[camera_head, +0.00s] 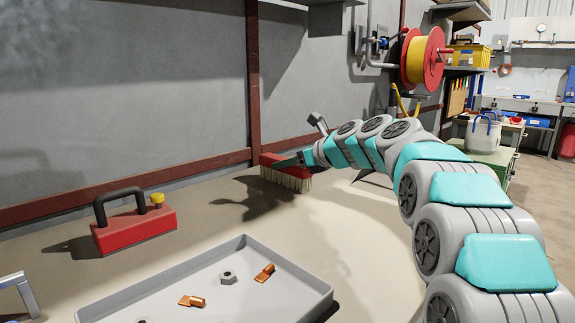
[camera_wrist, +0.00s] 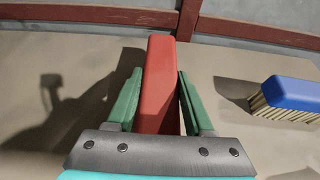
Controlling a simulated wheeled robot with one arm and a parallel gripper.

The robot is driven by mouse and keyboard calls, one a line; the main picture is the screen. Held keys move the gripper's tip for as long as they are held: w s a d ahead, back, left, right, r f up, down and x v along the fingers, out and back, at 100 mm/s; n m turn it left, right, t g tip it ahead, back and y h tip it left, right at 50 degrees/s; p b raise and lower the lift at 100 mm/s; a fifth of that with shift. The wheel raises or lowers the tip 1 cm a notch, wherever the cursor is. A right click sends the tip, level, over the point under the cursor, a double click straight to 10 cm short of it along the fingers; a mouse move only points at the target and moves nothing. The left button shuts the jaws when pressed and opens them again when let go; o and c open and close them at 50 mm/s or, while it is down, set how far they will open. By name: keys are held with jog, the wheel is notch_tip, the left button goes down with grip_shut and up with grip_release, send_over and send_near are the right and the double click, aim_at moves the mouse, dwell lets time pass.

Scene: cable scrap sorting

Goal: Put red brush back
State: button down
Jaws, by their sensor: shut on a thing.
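The red brush (camera_head: 284,172) has pale bristles and is held near the back of the workbench, close to the wall, in the head view. In the wrist view the red brush (camera_wrist: 160,85) lies lengthwise between the two green fingers. My gripper (camera_head: 298,160) is shut on it; the fingers also show in the wrist view (camera_wrist: 157,88). The bristles point down. I cannot tell whether they touch the bench. A blue brush (camera_wrist: 290,97) with pale bristles stands on the bench to the right in the wrist view; my arm hides it in the head view.
A grey tray (camera_head: 246,242) at the front holds a nut (camera_head: 228,277) and copper pieces (camera_head: 265,273). A red box with a black handle (camera_head: 134,228) stands at left. A wall with a dark red rail (camera_head: 205,164) bounds the back. The bench between is clear.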

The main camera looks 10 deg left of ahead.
jog(key=shift+c, duration=1.4)
grip_release()
jog(key=shift+f, duration=0.1)
jog(key=v, duration=1.2)
jog(key=shift+w, duration=0.1)
